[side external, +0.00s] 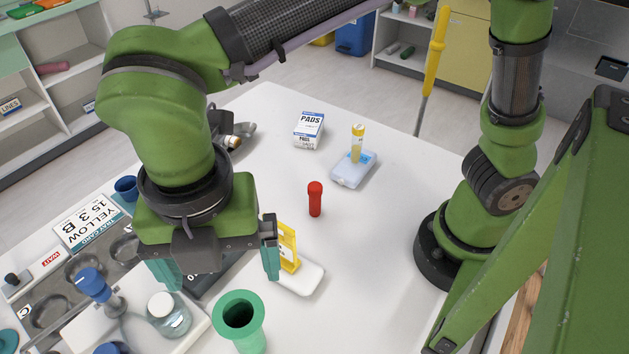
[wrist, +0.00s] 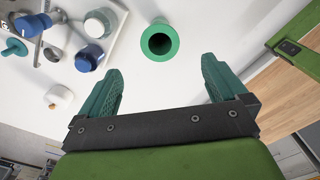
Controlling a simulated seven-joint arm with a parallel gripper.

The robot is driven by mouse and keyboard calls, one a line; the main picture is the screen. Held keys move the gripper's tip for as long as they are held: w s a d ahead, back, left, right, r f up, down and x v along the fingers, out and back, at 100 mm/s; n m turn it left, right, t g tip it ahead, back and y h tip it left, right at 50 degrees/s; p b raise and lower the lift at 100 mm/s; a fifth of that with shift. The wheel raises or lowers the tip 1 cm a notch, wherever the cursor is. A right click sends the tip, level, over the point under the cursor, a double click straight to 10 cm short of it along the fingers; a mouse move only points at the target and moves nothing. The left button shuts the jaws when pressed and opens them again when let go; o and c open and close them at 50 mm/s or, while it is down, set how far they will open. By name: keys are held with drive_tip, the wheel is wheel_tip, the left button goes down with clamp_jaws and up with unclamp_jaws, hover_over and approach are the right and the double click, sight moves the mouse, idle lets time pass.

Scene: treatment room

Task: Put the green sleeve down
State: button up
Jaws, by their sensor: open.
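The green sleeve (side external: 252,341) is a hollow tube with a wide flared rim and a dark opening. It stands upright at the near edge of the side view, its lower part cut off by the frame. In the wrist view the sleeve (wrist: 159,57) is seen from above on the white table, just beyond the fingertips and centred between them. My gripper (side external: 218,268) is open and empty, with its teal fingers wide apart. The gripper also shows open in the wrist view (wrist: 162,68). The sleeve is apart from both fingers.
A glass jar with a white lid (side external: 162,304) and blue-capped items (side external: 92,284) stand left of the sleeve. A yellow piece on a white base (side external: 288,247) is beside my finger. A red tube (side external: 315,199) stands beyond. The table's right side (side external: 365,270) is clear.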

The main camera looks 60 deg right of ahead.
drive_tip(key=w+d+r+m+t+y, duration=0.1)
drive_tip(key=w+d+r+m, duration=0.15)
drive_tip(key=d+m, duration=0.45)
drive_tip(key=w+d+r+m+t+y, duration=0.1)
drive_tip(key=w+d+m, duration=0.2)
drive_tip(key=d+m, duration=0.4)
drive_tip(key=s+d+m+t, duration=0.1)
drive_tip(key=d+m+t, duration=0.1)
drive_tip(key=d+m, duration=0.6)
drive_tip(key=s+d+f+m+t, duration=0.1)
drive_tip(key=d+m+t, duration=0.2)
drive_tip(key=d+m, duration=0.6)
drive_tip(key=shift+s+d, duration=0.25)
drive_tip(key=shift+s, duration=0.05)
